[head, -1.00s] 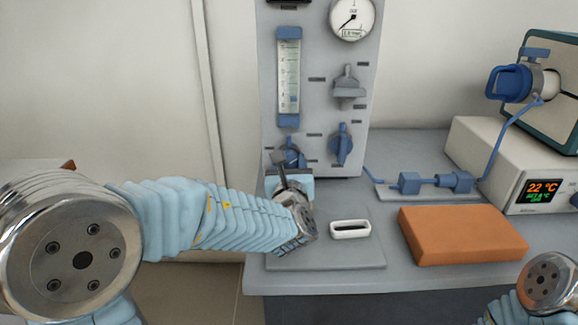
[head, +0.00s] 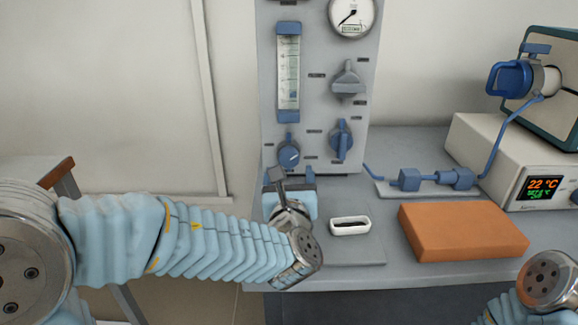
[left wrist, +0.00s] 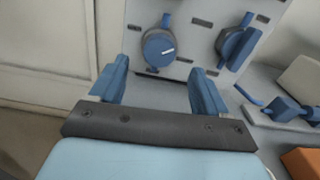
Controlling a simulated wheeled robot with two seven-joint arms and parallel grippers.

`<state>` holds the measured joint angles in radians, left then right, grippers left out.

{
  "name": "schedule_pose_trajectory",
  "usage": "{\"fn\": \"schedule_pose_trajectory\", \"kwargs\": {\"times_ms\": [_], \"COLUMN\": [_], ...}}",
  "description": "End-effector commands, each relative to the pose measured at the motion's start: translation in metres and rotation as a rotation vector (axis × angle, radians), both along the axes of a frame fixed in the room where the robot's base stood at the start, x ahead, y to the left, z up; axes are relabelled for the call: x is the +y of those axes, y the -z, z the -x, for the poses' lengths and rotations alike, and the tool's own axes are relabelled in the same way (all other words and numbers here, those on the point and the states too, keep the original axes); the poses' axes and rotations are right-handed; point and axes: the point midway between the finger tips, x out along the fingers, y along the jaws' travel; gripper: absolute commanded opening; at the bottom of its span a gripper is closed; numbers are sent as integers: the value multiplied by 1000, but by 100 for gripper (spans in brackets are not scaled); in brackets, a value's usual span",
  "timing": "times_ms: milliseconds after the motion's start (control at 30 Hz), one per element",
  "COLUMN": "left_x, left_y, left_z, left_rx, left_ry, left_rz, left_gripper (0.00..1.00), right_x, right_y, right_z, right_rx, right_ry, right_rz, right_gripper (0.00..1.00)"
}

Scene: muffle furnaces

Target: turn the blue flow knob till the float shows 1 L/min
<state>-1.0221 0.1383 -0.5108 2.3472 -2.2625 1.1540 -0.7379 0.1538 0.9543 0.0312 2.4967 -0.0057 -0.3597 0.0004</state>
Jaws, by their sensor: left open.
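The round blue flow knob (head: 289,154) is on the grey panel, below the clear flow tube (head: 288,72) with blue end caps. It also shows in the left wrist view (left wrist: 159,48), with a white pointer line aimed right and slightly up. The float's level in the tube is too small to read. My left gripper (head: 291,178) is just below and in front of the knob, apart from it. In the left wrist view its two blue fingers (left wrist: 159,77) stand wide apart with nothing between them. My right gripper is out of view.
A second blue knob (head: 341,140) and a grey knob (head: 347,82) are to the right, under a dial gauge (head: 352,15). A white oval dish (head: 350,225), an orange block (head: 462,231) and a blue line with fittings (head: 410,180) are on the bench.

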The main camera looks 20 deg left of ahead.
Motion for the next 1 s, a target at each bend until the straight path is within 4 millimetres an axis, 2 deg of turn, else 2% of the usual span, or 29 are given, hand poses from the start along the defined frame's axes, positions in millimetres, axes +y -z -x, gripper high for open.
{"fn": "schedule_pose_trajectory", "kwargs": {"times_ms": [100, 333, 500, 1000], "left_x": [-9, -18, -20, -20], "left_y": [1, 1, 0, 0], "left_z": [28, 63, 70, 70], "left_rx": [-1, 0, 0, 0], "left_ry": [4, 1, 0, 0], "left_rz": [2, 0, -1, -1], "left_gripper": [76, 76, 76, 76], "right_x": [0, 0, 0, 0], "right_y": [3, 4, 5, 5], "right_z": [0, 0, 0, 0], "right_rx": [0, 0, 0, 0], "right_ry": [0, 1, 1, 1], "right_rz": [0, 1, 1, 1], "right_gripper": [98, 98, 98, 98]}}
